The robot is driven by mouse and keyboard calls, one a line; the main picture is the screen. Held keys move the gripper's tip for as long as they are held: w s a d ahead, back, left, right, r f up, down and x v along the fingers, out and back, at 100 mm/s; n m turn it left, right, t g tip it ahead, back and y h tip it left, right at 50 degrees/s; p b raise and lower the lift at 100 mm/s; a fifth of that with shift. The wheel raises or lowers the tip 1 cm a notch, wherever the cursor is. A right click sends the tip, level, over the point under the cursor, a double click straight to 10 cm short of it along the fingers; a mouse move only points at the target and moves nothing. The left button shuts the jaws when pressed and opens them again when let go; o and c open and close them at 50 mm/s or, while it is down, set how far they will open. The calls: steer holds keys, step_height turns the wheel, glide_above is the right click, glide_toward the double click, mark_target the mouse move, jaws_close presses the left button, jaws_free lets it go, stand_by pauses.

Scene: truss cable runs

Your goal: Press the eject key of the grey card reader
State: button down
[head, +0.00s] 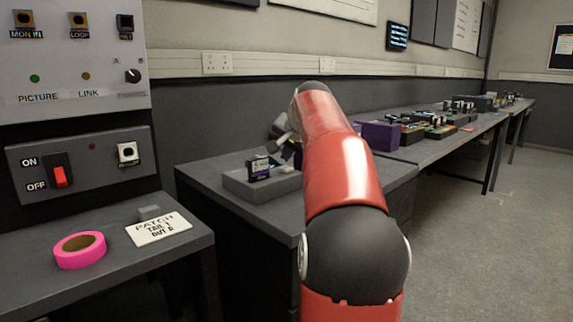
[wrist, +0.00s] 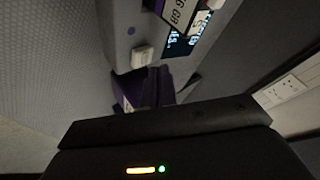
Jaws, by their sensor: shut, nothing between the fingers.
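The grey card reader (head: 238,187) is a low block on the dark table, with a dark, purple-edged card (head: 260,170) upright in it. The reader (wrist: 118,38) also shows at the top of the wrist view, with the labelled card (wrist: 178,12) and a lit screen (wrist: 181,46). A small off-white key (wrist: 143,56) sits near its lower edge there, apparently the eject key. My gripper (head: 284,130) is shut and empty, close above the reader's right end in the head view. My arm hides part of it, and I cannot tell whether it touches the key.
A purple box (head: 379,135) stands right of my arm. Several devices line the long bench beyond. At left are a switch panel (head: 85,165), pink tape (head: 80,250) and a lettered card (head: 158,229). The wall with sockets (head: 217,63) runs behind the table.

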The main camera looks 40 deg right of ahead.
mark_target(288, 169)
step_height(288, 169, up, 5)
steer(key=p, duration=0.5)
stand_by(0.9)
